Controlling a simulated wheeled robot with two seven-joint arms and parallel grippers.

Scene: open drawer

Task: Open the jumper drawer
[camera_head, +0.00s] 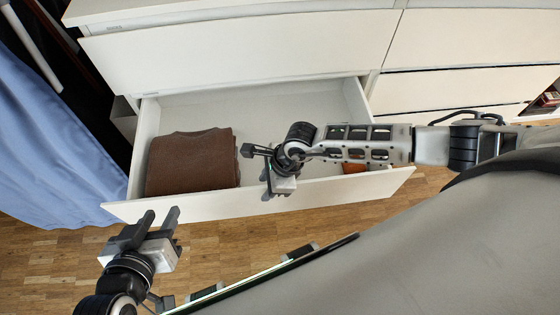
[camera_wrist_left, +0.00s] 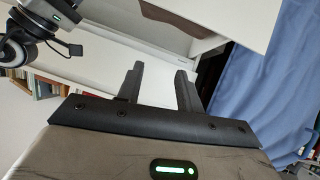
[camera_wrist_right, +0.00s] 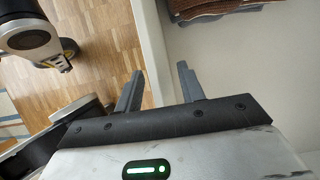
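The jumper drawer (camera_head: 335,190) is pulled out from the white dresser, and its inside shows in the head view. A folded brown jumper (camera_head: 190,162) lies in its left part and also shows at the top of the right wrist view (camera_wrist_right: 215,6). My right gripper (camera_head: 279,190) is at the middle of the drawer front. In the right wrist view its fingers (camera_wrist_right: 158,85) are apart, one on each side of the front's top edge (camera_wrist_right: 150,45); contact cannot be told. My left gripper (camera_head: 160,215) is open and empty near the front's left end; its parted fingers show in the left wrist view (camera_wrist_left: 160,85).
The closed drawer above (camera_head: 240,50) and closed drawers at the right (camera_head: 450,90) belong to the dresser. A small orange item (camera_head: 355,168) is partly hidden behind my right arm. A blue curtain (camera_head: 45,150) hangs at the left. Wooden floor (camera_head: 50,265) lies in front.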

